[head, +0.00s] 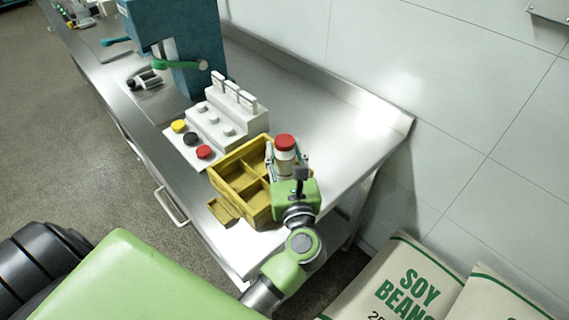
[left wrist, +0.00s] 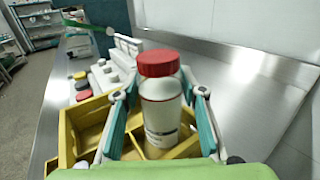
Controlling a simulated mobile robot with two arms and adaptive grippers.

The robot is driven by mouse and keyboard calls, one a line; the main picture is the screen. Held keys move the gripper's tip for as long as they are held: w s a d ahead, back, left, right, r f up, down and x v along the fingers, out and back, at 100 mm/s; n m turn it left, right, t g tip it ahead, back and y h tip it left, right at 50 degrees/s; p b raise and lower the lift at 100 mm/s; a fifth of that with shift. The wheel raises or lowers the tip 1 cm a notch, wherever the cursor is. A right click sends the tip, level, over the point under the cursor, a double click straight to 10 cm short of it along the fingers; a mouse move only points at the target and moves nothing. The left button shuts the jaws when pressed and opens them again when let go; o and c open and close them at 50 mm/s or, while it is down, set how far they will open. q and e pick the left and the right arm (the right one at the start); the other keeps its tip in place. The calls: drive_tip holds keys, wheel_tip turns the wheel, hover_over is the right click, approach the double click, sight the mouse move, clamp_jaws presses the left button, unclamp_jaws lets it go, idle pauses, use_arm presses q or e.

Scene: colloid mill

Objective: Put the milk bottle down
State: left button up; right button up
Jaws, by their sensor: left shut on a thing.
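The milk bottle (head: 284,160) is white with a red cap and stands about upright between the fingers of my left gripper (head: 287,157). My left gripper is shut on it, as the left wrist view of the bottle (left wrist: 160,112) also shows, with a finger on each side. The bottle is at the right side of a yellow divided crate (head: 229,157). The bottle's base is hidden in the head view, so I cannot tell whether it touches anything. My right gripper is not in view.
A white stepped stand (head: 236,117) with yellow, black and red caps in front is just beyond the crate. A blue machine (head: 190,60) with a green handle stands farther back. The steel counter (head: 330,125) is bare right of the crate, up to the wall.

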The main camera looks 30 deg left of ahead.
sight(286, 169)
use_arm(q)
drive_tip(key=shift+f+b, duration=0.9)
drive_tip(key=shift+f, duration=0.6)
drive_tip(key=shift+f, duration=0.15)
drive_tip(key=o, duration=1.3)
